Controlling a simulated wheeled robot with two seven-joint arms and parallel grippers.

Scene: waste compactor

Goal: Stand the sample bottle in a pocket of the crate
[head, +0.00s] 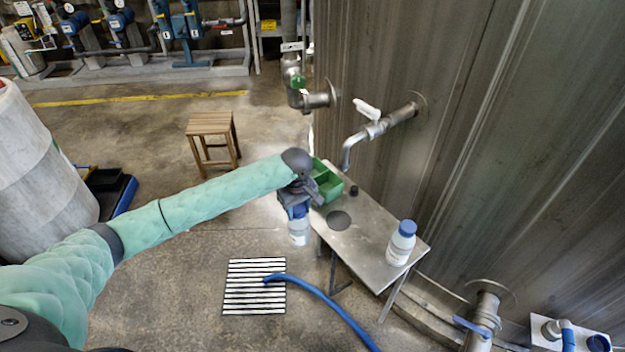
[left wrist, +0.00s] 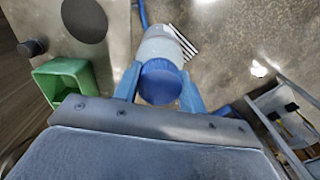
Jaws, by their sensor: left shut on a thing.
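My left gripper (head: 298,208) is shut on a sample bottle (head: 298,232), a whitish bottle with a blue cap. It hangs upright beside the left edge of the metal table, clear of the floor. In the left wrist view the bottle (left wrist: 162,48) has its blue cap between the two blue fingers (left wrist: 160,88). The green crate (head: 328,183) stands at the far left end of the table, partly hidden by my left wrist. Part of the crate (left wrist: 62,78) also shows left of the gripper in the left wrist view. My right gripper is not in view.
A second white bottle with a blue cap (head: 401,243) stands at the table's near right. The metal table (head: 365,240) has a dark disc (head: 338,220) and a small black cap (head: 354,190). A tap (head: 370,132) overhangs it from the wall.

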